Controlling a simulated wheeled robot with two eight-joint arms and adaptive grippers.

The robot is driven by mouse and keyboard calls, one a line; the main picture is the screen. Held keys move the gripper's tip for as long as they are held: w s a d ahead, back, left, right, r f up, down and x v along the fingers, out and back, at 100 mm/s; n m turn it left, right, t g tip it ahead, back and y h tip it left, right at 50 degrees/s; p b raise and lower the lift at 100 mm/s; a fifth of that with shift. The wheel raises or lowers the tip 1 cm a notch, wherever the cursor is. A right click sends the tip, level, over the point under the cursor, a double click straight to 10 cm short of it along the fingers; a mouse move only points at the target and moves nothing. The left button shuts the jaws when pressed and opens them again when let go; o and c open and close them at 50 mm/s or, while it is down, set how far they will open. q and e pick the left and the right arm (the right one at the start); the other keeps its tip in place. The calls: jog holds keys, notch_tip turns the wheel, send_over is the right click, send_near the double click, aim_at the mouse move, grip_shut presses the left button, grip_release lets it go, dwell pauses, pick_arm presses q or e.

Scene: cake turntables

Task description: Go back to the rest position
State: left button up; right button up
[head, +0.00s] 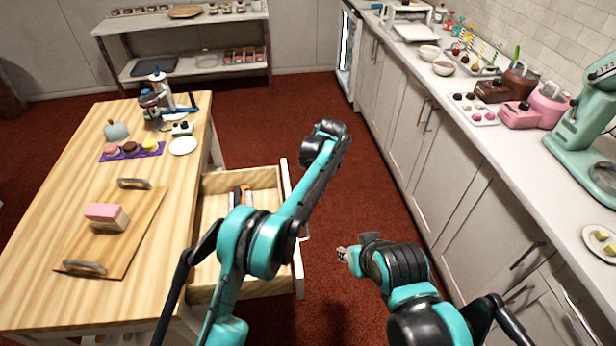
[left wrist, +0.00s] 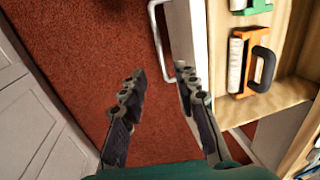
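My left arm reaches up from the bottom of the head view, over the open drawer, to a dark wrist over the red floor. Its fingers are hidden there. In the left wrist view my left gripper (left wrist: 159,72) is open and empty, its fingertips apart above the red floor. It is beside the drawer's white front (left wrist: 186,35) and near the metal handle (left wrist: 157,30). My right arm is low at the centre right of the head view, over the floor. Its fingers cannot be made out clearly.
The open wooden drawer (head: 211,187) holds orange- and green-handled tools (left wrist: 243,62). The wooden table (head: 40,217) stands left, with a cutting board (head: 144,222) and pink-topped cake (head: 107,217). White cabinets (head: 447,150) line the right. Red floor (head: 335,190) lies between.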

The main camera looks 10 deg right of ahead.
pick_arm(q)
jog(key=s+a+r+t+h, duration=0.1)
jog(key=s+a+r+t, duration=0.1)
jog(key=s+a+r, duration=0.55)
jog(key=s+a+r+t+h, duration=0.1)
jog(key=s+a+r, duration=0.2)
jog(key=a+r, duration=0.9)
jog(key=s+a+f+t, duration=0.2)
jog(key=s+a, duration=0.4)
jog(key=s, duration=0.4)
jog(key=s+a+f+t, duration=0.2)
jog(key=s+a+f, duration=0.2)
jog(key=s, duration=0.6)
jog(key=a, duration=0.2)
jog(key=shift+a, duration=0.4)
